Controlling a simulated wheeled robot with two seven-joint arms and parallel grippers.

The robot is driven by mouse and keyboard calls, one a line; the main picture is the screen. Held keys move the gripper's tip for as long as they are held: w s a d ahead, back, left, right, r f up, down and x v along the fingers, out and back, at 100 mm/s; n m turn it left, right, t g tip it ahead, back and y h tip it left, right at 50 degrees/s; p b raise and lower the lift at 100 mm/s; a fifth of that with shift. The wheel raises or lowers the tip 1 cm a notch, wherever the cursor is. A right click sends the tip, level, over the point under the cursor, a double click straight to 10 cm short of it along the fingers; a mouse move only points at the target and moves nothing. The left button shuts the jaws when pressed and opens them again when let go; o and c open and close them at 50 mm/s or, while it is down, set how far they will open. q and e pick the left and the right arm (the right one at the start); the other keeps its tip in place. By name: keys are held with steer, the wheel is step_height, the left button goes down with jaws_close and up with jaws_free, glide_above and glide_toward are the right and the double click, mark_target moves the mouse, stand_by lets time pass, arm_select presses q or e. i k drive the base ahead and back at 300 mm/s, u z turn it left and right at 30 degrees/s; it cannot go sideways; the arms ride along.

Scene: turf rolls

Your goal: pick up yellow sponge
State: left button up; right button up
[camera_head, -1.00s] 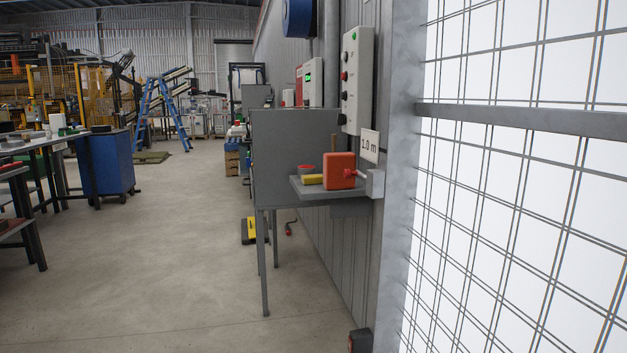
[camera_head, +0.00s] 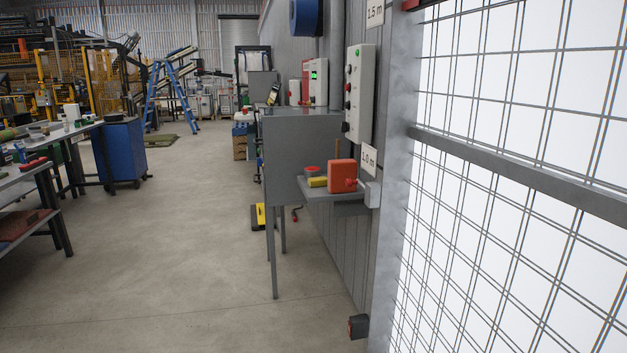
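A small yellow block (camera_head: 317,182), which looks like the yellow sponge, lies on a grey wall shelf (camera_head: 318,193). An orange-red box (camera_head: 342,175) stands just right of it, and a low red round thing (camera_head: 312,170) is behind it. The block is small in this view, so its texture cannot be made out. Neither of my grippers shows in the head view.
A grey cabinet on legs (camera_head: 290,150) stands behind the shelf. A mesh fence (camera_head: 500,180) fills the right side. A blue cabinet (camera_head: 120,155) and worktables are at the left. The concrete floor (camera_head: 180,250) between is open.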

mark_target(319, 182)
steer(key=u, duration=0.3)
steer(key=i, duration=2.25)
steer(key=u, duration=0.1)
